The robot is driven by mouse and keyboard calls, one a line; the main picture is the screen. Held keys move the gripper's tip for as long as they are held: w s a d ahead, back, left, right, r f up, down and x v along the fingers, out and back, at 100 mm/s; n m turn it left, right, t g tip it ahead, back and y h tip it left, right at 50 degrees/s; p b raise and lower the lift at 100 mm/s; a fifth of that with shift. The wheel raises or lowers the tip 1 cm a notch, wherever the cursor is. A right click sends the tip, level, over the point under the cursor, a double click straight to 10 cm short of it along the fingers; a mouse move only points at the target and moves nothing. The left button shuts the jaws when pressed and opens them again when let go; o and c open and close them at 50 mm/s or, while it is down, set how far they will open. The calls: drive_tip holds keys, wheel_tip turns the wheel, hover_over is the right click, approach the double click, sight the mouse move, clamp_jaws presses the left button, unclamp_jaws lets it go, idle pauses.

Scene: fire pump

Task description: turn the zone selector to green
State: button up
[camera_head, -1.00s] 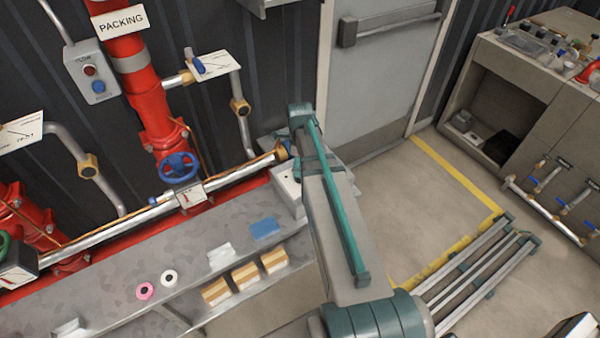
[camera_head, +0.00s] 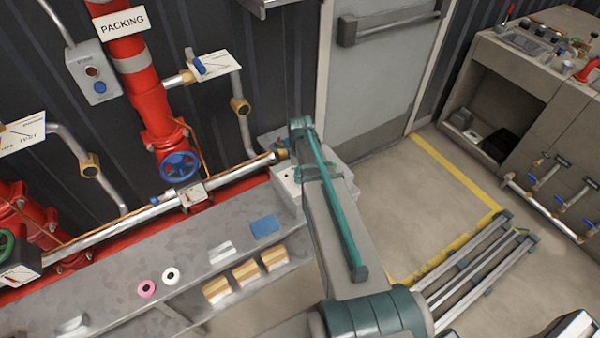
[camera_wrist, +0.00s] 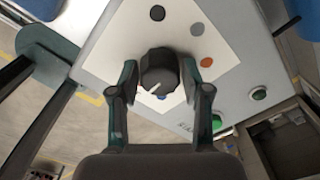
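The zone selector is a black round knob (camera_wrist: 160,72) with a white pointer line, on a white plate (camera_wrist: 125,45) in the wrist view. The pointer line faces down-left in that picture. Around the knob are a black dot (camera_wrist: 157,13), a grey dot (camera_wrist: 197,28), an orange dot (camera_wrist: 206,62) and a partly hidden blue dot (camera_wrist: 162,98). A bright green spot (camera_wrist: 217,122) shows beside the right finger. My gripper (camera_wrist: 160,73) is open, its fingers on either side of the knob, with a gap visible at the left. In the head view my arm hides the knob.
The pale selector box (camera_head: 288,195) stands at the right end of the grey bench (camera_head: 110,275). Red pipes (camera_head: 160,110) and a blue handwheel (camera_head: 180,167) stand behind.

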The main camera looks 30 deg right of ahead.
drive_tip(key=c, duration=0.6)
drive_tip(key=shift+n, duration=0.4)
drive_tip(key=n+b, duration=0.1)
drive_tip(key=n, duration=0.2)
drive_tip(key=shift+n, duration=0.3)
drive_tip(key=n+b, duration=0.1)
drive_tip(key=n, duration=0.3)
drive_tip(key=n+b, duration=0.1)
drive_tip(key=n, duration=0.8)
drive_tip(key=shift+b, duration=0.35)
drive_tip(key=shift+n, duration=0.3)
